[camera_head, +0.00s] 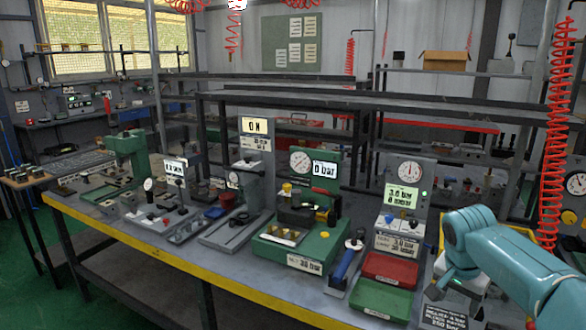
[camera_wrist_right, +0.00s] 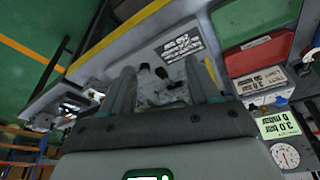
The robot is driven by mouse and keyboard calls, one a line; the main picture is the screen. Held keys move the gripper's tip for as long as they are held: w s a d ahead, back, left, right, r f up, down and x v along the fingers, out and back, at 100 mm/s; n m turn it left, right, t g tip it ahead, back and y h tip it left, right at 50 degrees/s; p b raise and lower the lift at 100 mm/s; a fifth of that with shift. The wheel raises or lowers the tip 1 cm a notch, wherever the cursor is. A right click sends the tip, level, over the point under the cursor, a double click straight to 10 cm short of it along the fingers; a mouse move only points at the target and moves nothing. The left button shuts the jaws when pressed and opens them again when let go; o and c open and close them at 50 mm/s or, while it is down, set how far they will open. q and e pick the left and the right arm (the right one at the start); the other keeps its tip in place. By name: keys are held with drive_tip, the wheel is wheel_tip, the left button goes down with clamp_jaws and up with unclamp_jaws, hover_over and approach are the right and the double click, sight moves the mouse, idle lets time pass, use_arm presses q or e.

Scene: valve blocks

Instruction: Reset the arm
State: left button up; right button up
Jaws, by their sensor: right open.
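My right arm, teal, comes in from the right edge in the head view. Its gripper (camera_head: 455,280) is low over the bench's right end, with the fingers mostly hidden by the wrist. In the right wrist view the gripper (camera_wrist_right: 163,85) is open, its two fingers apart. A grey metal block with dark knobs (camera_wrist_right: 160,88) shows between and beyond the fingers; I cannot tell whether they touch it. A printed label plate (camera_wrist_right: 180,46) lies just past it and also shows in the head view (camera_head: 444,318). My left gripper is in neither view.
The bench (camera_head: 230,295) has a yellow front edge. A red tray (camera_head: 390,269) and green tray (camera_head: 380,301) sit left of my right gripper. Behind them stands a gauge panel (camera_head: 408,185). A green test station (camera_head: 300,252) stands farther left. A red coiled hose (camera_head: 553,150) hangs at right.

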drive_tip(key=s+a+f+n+y, duration=0.2)
drive_tip(key=a+f, duration=0.3)
drive_tip(key=f, duration=0.3)
drive_tip(key=s+a+f+n+g+y, duration=0.1)
drive_tip(key=s+a+f+n, duration=0.1)
drive_tip(key=a+f, duration=0.5)
drive_tip(key=s+a+f+n+y, duration=0.2)
drive_tip(key=a+f, duration=0.2)
drive_tip(key=f, duration=0.6)
drive_tip(key=s+a+f, duration=0.2)
drive_tip(key=s+f, duration=0.1)
drive_tip(key=s, duration=0.4)
drive_tip(key=s+a+f+n+y+p, duration=0.1)
drive_tip(key=s+a+f, duration=0.2)
drive_tip(key=s, duration=0.4)
drive_tip(key=s+a+f+n+y, duration=0.1)
drive_tip(key=s+a+f, duration=0.2)
drive_tip(key=s, duration=0.4)
drive_tip(key=shift+s+f+g+p, duration=0.3)
drive_tip(key=shift+f+g, duration=0.1)
drive_tip(key=shift+f, duration=0.3)
drive_tip(key=shift+a, duration=0.1)
